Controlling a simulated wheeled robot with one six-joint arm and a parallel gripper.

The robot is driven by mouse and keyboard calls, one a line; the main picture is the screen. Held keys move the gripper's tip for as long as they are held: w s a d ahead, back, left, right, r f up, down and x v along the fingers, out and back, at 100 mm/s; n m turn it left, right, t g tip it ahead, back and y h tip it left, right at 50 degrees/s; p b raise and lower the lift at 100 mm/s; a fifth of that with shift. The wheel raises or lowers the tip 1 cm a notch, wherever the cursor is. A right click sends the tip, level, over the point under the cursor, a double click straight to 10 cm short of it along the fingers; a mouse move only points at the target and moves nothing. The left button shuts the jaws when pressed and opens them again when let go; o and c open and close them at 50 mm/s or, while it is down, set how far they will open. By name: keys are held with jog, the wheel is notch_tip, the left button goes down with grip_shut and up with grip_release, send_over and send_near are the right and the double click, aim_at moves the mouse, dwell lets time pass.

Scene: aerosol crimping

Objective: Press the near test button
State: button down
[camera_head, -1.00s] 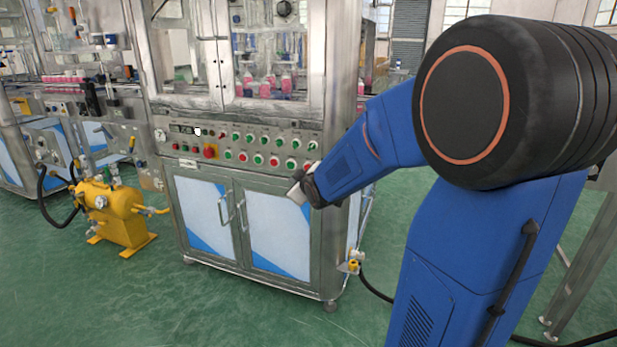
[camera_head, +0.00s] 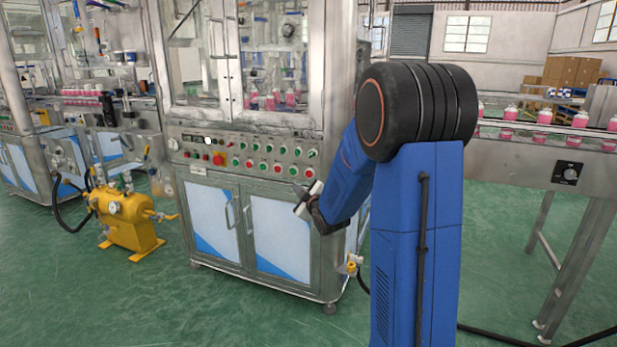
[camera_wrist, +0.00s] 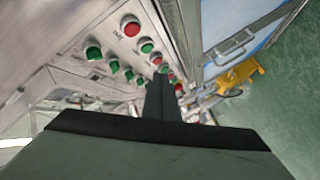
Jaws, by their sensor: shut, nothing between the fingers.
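The control panel (camera_head: 235,155) on the steel machine carries two rows of red and green buttons. I cannot tell which one is the near test button; a red button (camera_head: 294,170) and a green button (camera_head: 297,152) lie near the panel's right end. In the wrist view, a red button (camera_wrist: 131,28) and a green button (camera_wrist: 93,52) are closest, with several more in rows beyond. My gripper (camera_head: 299,190) is just below and in front of the panel's right end. Its shut, empty fingers (camera_wrist: 161,80) point along the panel and hide part of the rows. No contact is visible.
Cabinet doors with handles (camera_head: 232,215) are below the panel. A yellow pump unit (camera_head: 130,222) stands on the floor at left. A conveyor (camera_head: 515,160) with pink bottles runs at right. The green floor (camera_head: 250,315) in front is clear.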

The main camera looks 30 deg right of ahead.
aim_at(309, 178)
jog(key=shift+w+d, duration=0.9)
jog(key=shift+d, duration=0.25)
jog(key=shift+w+d, duration=0.9)
jog(key=shift+d, duration=0.25)
jog(key=shift+w+d, duration=0.9)
jog(key=shift+d, duration=0.25)
jog(key=shift+d, duration=0.1)
jog(key=shift+w+d, duration=0.25)
jog(key=shift+w+d, duration=0.25)
jog(key=shift+d, duration=0.05)
dwell(0.6)
jog(key=shift+s+a, duration=0.55)
jog(key=shift+a, duration=0.1)
jog(key=shift+a, duration=0.1)
dwell(0.4)
jog(key=shift+s+a, duration=0.75)
jog(key=shift+a, duration=0.2)
jog(key=shift+s+a, duration=0.75)
jog(key=shift+a, duration=0.2)
